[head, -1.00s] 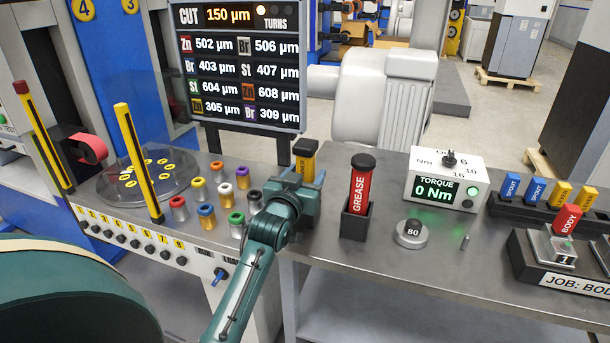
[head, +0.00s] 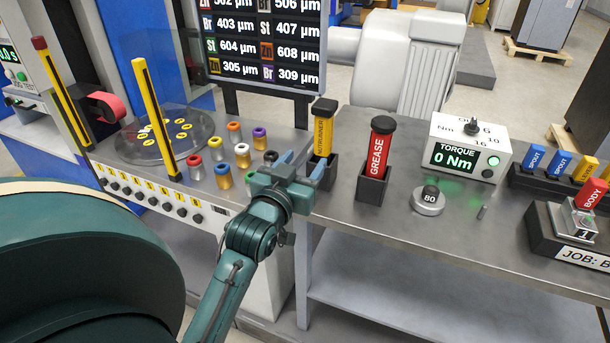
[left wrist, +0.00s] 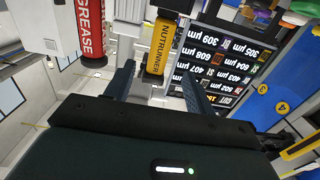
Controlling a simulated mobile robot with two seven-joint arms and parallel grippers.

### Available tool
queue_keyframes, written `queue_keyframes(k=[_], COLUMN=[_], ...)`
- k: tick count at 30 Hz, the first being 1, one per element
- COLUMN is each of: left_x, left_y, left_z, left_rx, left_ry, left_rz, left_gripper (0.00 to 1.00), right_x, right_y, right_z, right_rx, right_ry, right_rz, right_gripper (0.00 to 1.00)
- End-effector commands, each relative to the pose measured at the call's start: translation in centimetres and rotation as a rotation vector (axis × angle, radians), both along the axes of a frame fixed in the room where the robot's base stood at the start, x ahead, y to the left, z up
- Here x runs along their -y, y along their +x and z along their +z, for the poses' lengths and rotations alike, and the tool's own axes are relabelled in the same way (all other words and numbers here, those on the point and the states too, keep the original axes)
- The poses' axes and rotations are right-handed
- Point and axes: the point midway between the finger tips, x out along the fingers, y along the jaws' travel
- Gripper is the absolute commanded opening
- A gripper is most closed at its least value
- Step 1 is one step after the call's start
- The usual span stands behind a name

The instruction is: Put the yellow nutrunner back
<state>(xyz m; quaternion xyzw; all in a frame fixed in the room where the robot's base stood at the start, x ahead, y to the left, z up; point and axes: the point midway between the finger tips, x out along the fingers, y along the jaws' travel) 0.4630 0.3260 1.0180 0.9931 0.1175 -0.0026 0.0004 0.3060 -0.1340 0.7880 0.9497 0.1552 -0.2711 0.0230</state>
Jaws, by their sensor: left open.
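The yellow nutrunner (head: 322,133) has a black cap and stands upright in a black holder (head: 322,172) at the left end of the steel bench. It also shows in the left wrist view (left wrist: 162,47), ahead of and between my finger tips. My left gripper (head: 303,165) is open, with blue fingers, beside the nutrunner on its near left side. In the left wrist view my left gripper (left wrist: 158,85) has nothing between its fingers that I can see clearly gripped. My right gripper is not in view.
The red grease tube (head: 379,150) stands in its own black holder right of the nutrunner. Further right are the torque box (head: 465,145) and a round grey knob (head: 429,200). Several coloured capped cylinders (head: 222,175) stand left of my gripper. A dark display (head: 262,45) rises behind.

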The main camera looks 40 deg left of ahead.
Motion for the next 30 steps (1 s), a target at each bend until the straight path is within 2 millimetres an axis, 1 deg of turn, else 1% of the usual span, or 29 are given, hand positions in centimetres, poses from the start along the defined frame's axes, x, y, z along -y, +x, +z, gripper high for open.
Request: queue_keyframes(k=[5,7,8,11,12,14,15,18,19,21,24,30], left_x=[0.3,1.3,2.1,6.2,8.1,10.9,12.6,16.1,16.9,18.2,19.2,19.3], left_y=[-0.4,-0.6,-0.7,-2.4,-3.5,-5.7,-7.3,-11.3,-12.4,-14.3,-15.6,-15.7], left_z=[-0.2,-1.7,-2.7,-8.0,-10.5,-14.0,-16.0,-20.0,-20.8,-22.2,-23.1,-23.1], left_rx=[-0.006,-0.038,-0.062,-0.180,-0.234,-0.315,-0.362,-0.463,-0.486,-0.526,-0.552,-0.554], left_ry=[0.002,0.006,0.010,0.021,0.022,0.019,0.016,0.002,-0.003,-0.011,-0.018,-0.019], left_rz=[-0.005,-0.035,-0.059,-0.174,-0.228,-0.307,-0.356,-0.455,-0.478,-0.518,-0.545,-0.549], left_gripper=[0.54,0.54,0.54,0.54,0.54,0.54,0.54,0.54,0.54,0.54,0.54,0.54], right_x=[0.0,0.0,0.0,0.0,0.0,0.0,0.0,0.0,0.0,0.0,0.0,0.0], right_y=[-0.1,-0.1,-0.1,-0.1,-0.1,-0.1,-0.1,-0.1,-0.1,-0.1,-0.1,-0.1], right_z=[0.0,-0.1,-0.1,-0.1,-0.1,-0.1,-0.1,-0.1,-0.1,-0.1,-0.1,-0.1], right_rx=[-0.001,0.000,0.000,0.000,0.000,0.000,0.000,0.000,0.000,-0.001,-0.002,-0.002], right_ry=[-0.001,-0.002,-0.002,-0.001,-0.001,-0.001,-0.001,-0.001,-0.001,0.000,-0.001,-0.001], right_rz=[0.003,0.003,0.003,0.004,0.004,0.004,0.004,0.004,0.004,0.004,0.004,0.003], right_gripper=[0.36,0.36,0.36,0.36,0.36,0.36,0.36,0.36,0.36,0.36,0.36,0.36])
